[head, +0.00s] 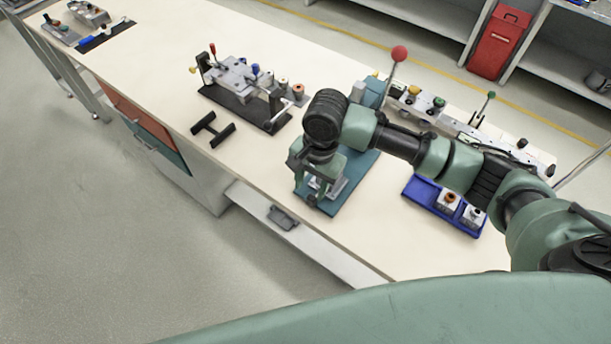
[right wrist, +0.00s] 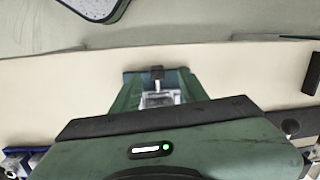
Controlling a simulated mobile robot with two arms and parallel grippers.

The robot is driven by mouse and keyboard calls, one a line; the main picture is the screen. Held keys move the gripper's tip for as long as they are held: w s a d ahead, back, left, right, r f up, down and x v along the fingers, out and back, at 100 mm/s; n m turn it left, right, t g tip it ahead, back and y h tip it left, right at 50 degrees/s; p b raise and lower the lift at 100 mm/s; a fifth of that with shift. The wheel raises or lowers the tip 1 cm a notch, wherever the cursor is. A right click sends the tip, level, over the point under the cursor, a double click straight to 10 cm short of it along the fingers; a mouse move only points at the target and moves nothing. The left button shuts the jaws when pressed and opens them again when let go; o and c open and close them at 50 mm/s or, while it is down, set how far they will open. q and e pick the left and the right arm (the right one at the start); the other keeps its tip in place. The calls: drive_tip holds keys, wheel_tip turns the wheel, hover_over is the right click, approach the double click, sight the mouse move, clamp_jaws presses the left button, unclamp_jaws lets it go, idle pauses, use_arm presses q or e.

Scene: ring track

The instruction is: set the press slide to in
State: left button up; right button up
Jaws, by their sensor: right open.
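The press has a teal base plate (head: 352,180), a teal column (head: 372,92) and a raised lever with a red ball (head: 399,53). My right gripper (head: 318,190) is open over the front end of the base, pointing down. The press slide (right wrist: 158,98) is a metal piece with a dark handle (right wrist: 157,73), seen between my right fingers in the right wrist view. I cannot tell whether the fingers touch it. My arm hides part of the press, so how far the slide sits in is unclear. My left gripper is not in view.
A blue tray (head: 421,190) with two small parts lies right of the press. A clamp fixture on a dark plate (head: 240,108) and a black H-shaped piece (head: 213,129) lie to the left. A long rail fixture (head: 460,126) stands behind. The front left bench top is clear.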

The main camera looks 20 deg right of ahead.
sight(312, 196)
drive_tip(key=shift+w+d+r+m+h, duration=0.15)
drive_tip(key=shift+w+r+m+h, duration=0.3)
drive_tip(key=shift+m+h, duration=0.2)
drive_tip(key=shift+s+f, duration=0.15)
drive_tip(key=shift+f, duration=0.15)
wheel_tip(312, 196, down, 7)
drive_tip(key=shift+s+d+r+p, duration=0.1)
drive_tip(key=shift+p, duration=0.45)
clamp_jaws()
idle(0.5)
